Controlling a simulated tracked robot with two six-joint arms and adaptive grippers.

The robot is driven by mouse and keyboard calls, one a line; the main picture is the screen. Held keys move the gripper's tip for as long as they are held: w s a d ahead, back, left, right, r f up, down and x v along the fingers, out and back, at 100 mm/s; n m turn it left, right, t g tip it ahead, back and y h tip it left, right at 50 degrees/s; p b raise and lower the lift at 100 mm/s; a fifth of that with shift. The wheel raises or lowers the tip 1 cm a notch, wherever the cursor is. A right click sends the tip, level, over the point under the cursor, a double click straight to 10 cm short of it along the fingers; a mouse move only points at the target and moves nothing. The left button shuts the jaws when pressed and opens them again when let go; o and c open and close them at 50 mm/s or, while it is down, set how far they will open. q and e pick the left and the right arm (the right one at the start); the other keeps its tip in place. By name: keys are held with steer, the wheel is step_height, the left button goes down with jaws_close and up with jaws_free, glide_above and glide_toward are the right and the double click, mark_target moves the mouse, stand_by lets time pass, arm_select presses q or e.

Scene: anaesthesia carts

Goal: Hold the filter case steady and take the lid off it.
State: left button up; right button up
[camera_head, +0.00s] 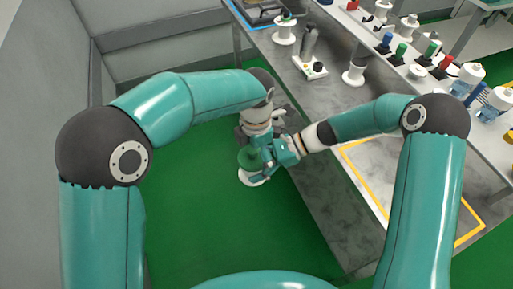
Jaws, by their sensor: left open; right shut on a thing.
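What looks like the filter case (247,178), with a round white rim and a green part, is held in the air in front of the table's left edge. My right gripper (267,166) comes in from the right and is shut on the filter case. My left gripper (260,142) reaches down from above, open, close over the case. The two grippers overlap in this view and hide much of the case. I cannot tell the lid from the body, or whether the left fingers touch it.
A grey table (325,205) runs along the right, with a yellow-outlined area (365,172) under my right arm. White round stands (354,73), a grey device (309,62) and several coloured-capped items stand farther back. The green floor (205,215) is clear.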

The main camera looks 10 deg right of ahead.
arm_select(q)
steer(key=shift+c, duration=0.3)
steer(key=c, duration=1.3)
arm_select(e)
steer(key=shift+r, duration=0.1)
arm_select(q)
steer(key=shift+f, duration=0.15)
jaws_close()
arm_select(e)
steer(key=shift+r, duration=0.1)
arm_select(q)
steer(key=shift+s, duration=0.1)
arm_select(e)
steer(key=shift+w+a, duration=0.1)
arm_select(q)
steer(key=shift+s+r, duration=0.1)
steer(key=shift+r, duration=0.5)
steer(key=shift+a, duration=0.1)
arm_select(e)
steer(key=shift+w, duration=0.1)
